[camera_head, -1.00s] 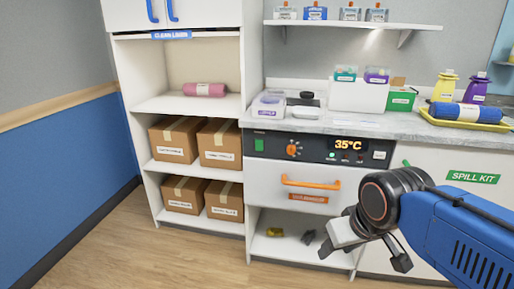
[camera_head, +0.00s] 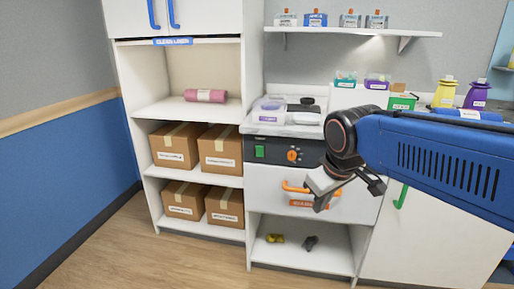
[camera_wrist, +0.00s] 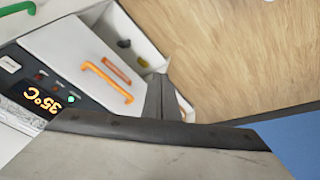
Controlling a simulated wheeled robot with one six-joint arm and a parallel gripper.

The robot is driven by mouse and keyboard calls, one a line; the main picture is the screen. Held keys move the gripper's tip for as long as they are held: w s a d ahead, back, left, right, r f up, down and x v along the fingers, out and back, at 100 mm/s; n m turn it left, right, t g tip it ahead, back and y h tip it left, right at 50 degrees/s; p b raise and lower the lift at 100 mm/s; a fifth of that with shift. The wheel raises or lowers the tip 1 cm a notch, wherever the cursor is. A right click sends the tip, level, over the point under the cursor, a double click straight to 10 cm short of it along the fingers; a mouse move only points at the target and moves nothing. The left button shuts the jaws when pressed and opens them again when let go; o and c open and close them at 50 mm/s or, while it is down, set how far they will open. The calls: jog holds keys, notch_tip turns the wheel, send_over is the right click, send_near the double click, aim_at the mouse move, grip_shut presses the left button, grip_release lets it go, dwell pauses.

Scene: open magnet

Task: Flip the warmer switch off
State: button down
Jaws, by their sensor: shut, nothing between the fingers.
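The warmer has a black control panel (camera_head: 278,152) below the counter. I cannot tell the switch's position. My arm hides the panel's right part in the head view. The wrist view shows the lit 35°C display (camera_wrist: 42,101) and a lit green lamp (camera_wrist: 71,99).
The drawer (camera_head: 268,188) has an orange handle (camera_head: 296,187) that sticks out. An open shelf (camera_head: 300,263) below holds two small items. The counter (camera_head: 290,130) above carries containers. Floor in front is clear.

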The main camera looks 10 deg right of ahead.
aim_at(257, 146)
jog(key=w+a+r+n, duration=0.2)
jog(key=w+a+n, duration=0.1)
jog(key=w, duration=0.7)
jog(key=w+a+r+n+h, duration=0.1)
jog(key=w+a+r+n, duration=0.2)
jog(key=w, duration=0.7)
jog(key=w+a+r+n, duration=0.2)
jog(key=w+a, duration=0.3)
jog(key=w, duration=0.6)
jog(key=shift+r+n+h, duration=0.4)
jog(key=shift+n, duration=0.3)
jog(key=shift+a, duration=0.1)
jog(key=x, duration=0.3)
jog(key=w+x, duration=0.1)
jog(key=x, duration=0.3)
jog(key=w+d+r+x, duration=0.1)
jog(key=x, duration=0.3)
jog(key=shift+w+d+r, duration=0.15)
jog(key=shift+w+d, duration=0.05)
jog(key=shift+w, duration=0.3)
